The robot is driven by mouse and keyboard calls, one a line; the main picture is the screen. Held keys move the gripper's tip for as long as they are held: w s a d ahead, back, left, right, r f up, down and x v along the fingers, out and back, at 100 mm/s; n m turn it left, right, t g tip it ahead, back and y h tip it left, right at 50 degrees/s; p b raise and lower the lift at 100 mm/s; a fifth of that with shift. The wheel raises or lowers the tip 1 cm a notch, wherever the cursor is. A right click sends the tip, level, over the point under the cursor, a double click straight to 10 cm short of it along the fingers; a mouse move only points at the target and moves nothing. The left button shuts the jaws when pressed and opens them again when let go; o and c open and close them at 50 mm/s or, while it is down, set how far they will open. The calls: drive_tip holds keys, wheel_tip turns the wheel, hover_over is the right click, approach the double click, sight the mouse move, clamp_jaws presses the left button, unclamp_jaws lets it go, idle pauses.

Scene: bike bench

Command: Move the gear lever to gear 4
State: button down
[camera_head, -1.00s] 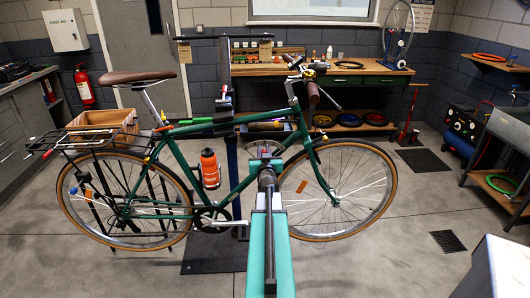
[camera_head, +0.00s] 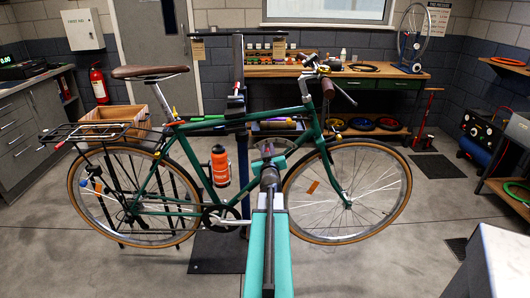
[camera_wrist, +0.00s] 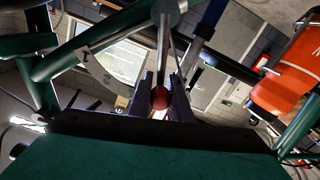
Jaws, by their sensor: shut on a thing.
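The gear lever (camera_wrist: 162,65) shows in the wrist view as a thin rod with a red knob (camera_wrist: 159,98) at its end, hanging from a round grey pivot on the green frame. My gripper (camera_wrist: 161,100) has its dark fingers on either side of the red knob and is shut on it. In the head view the green bike (camera_head: 235,121) stands upright, and my arm reaches to the middle of its frame. There my own arm hides the fingers and most of the lever. A small fan-shaped plate (camera_head: 266,148) shows just above my wrist; its markings are too small to read.
An orange bottle (camera_head: 219,165) sits on the frame left of my arm; it also shows in the wrist view (camera_wrist: 285,80). The front wheel (camera_head: 347,240) is close on the right. A workbench (camera_head: 345,72) stands behind.

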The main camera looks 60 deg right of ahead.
drive_tip(key=c, duration=1.6)
unclamp_jaws()
drive_tip(key=shift+s+d, duration=0.15)
drive_tip(key=shift+s, duration=0.05)
drive_tip(key=p+v, duration=0.7)
drive_tip(key=v, duration=0.1)
drive_tip(key=shift+a+r, duration=0.2)
drive_tip(key=shift+a, duration=0.1)
drive_tip(key=p, duration=0.3)
drive_tip(key=shift+s+a, duration=0.2)
drive_tip(key=shift+a, duration=0.15)
drive_tip(key=a+p, duration=0.1)
drive_tip(key=p, duration=0.3)
drive_tip(key=shift+s+p, duration=0.3)
drive_tip(key=shift+s, duration=0.1)
